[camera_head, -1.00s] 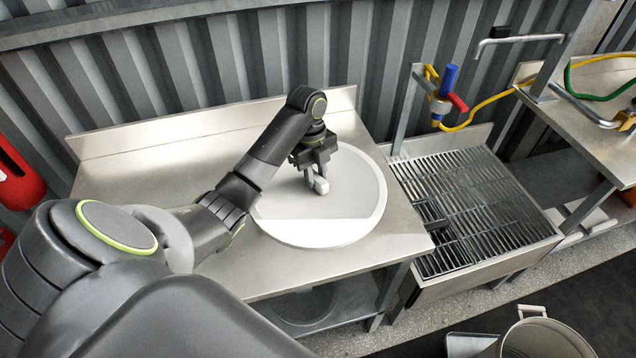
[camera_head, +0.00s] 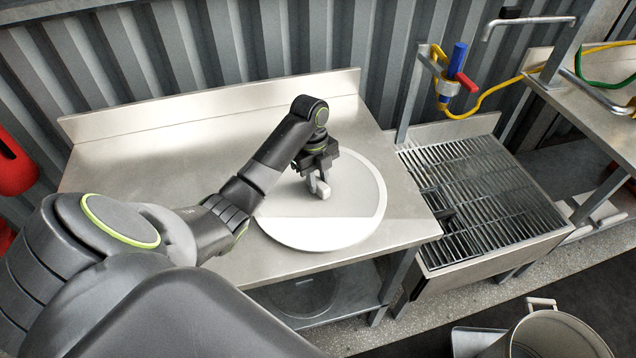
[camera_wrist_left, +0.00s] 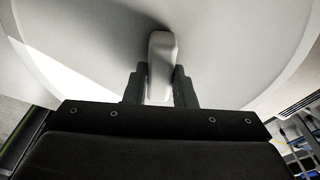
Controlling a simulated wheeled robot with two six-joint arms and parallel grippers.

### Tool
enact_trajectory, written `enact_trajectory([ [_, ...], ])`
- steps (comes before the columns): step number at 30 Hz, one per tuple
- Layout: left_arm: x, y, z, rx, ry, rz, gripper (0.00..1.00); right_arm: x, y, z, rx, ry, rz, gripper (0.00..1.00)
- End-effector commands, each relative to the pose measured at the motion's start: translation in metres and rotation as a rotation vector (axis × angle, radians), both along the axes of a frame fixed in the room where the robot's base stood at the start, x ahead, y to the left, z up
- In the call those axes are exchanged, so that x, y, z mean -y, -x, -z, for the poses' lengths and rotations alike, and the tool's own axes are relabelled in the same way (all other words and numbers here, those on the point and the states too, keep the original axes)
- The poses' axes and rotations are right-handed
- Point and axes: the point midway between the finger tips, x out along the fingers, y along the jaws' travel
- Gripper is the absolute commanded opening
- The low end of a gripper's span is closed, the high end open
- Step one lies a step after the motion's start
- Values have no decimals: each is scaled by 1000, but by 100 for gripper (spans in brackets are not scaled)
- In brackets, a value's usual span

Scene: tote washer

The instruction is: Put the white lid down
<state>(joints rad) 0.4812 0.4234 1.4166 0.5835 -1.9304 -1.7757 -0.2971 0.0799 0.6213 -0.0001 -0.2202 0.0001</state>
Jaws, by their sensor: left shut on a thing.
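The white lid (camera_head: 345,232) is a large round disc with a raised handle (camera_head: 322,190) at its middle. It appears at the steel table (camera_head: 110,180), over its right part; I cannot tell whether it touches the top. My left gripper (camera_head: 317,183) is above the lid's middle, shut on the handle. In the left wrist view the handle (camera_wrist_left: 162,60) stands between the two dark fingers (camera_wrist_left: 160,88), with the lid (camera_wrist_left: 80,50) filling the background. My right gripper is not in view.
A slatted steel grate (camera_head: 485,195) adjoins the table on the right. A blue and red valve (camera_head: 456,75) with a yellow hose stands behind it. A metal pot (camera_head: 550,335) is at the lower right. The table's left part is clear. A corrugated wall runs behind.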

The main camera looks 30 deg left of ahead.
Motion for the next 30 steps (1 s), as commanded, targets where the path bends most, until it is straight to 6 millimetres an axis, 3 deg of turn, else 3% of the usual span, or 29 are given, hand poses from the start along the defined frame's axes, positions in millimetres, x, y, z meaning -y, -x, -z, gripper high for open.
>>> enact_trajectory([
  [12,0,-1,8,3,-2,1,0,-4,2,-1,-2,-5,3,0],
  [13,0,-1,8,3,-2,1,27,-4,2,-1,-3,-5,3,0],
  [17,0,0,8,3,-2,1,44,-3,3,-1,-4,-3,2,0],
  [26,0,-1,6,3,-2,1,45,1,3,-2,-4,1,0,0],
  [30,-2,-2,-4,6,-2,1,45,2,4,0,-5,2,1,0],
])
